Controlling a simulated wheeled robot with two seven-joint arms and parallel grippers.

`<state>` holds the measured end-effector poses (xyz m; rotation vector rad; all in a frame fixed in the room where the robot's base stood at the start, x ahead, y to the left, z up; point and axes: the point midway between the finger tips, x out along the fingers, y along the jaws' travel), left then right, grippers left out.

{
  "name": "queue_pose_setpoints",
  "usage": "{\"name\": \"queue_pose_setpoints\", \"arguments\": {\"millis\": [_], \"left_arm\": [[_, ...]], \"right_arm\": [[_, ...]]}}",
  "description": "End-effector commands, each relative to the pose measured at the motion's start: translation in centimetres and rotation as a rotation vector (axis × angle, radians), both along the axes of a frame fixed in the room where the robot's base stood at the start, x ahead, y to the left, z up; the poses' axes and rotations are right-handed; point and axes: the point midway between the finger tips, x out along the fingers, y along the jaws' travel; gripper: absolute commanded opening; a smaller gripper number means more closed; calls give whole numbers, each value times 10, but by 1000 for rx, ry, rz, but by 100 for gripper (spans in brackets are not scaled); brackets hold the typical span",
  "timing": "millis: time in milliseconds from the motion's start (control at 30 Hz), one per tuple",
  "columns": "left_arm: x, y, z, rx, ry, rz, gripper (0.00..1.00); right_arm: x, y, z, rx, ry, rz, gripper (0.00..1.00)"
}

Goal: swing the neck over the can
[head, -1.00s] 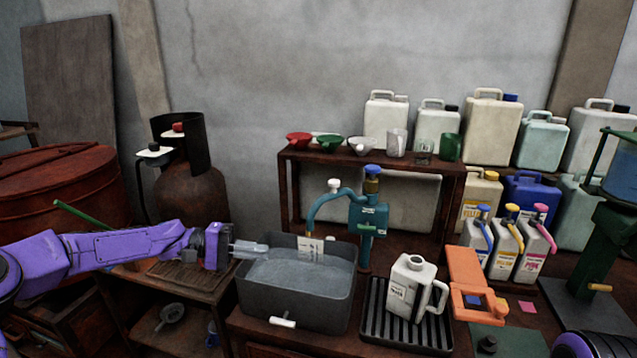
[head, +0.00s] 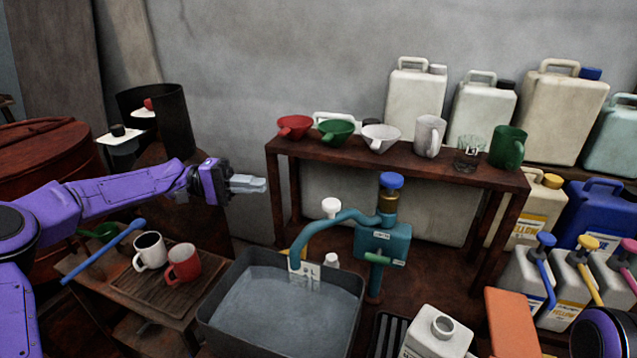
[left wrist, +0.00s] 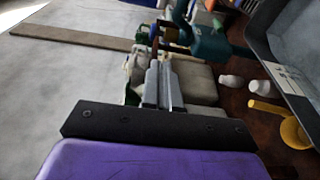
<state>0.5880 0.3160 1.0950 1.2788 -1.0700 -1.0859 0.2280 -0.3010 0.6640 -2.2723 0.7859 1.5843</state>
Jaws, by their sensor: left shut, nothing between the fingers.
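The neck (head: 335,223) is a teal curved spout on the teal pump body (head: 383,243). Its outlet end hangs over the grey basin (head: 215,325), by a white label. The can is a white jug (head: 425,345) with an open round mouth, right of the basin and cut off by the bottom edge. My left gripper (head: 262,184) is shut and empty, up and left of the neck and apart from it. In the left wrist view its closed fingers (left wrist: 160,85) show, with the pump body (left wrist: 212,45) beyond. My right gripper is out of view.
A wooden shelf (head: 400,168) with funnels and mugs stands behind the pump. White and red mugs (head: 183,265) sit on a low table at left. An orange block (head: 511,322) and several pump-top jugs stand right of the can. Air around my left gripper is free.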

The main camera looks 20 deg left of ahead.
Motion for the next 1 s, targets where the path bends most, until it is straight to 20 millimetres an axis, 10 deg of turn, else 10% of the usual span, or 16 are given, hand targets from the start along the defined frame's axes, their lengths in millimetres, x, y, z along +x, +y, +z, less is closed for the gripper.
{"name": "queue_pose_setpoints", "arguments": {"millis": [433,1000], "left_arm": [[3,-11,1,-1,3,-3,0],[5,-119,4,0,5,-2,0]], "right_arm": [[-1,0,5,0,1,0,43],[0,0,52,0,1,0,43]]}}
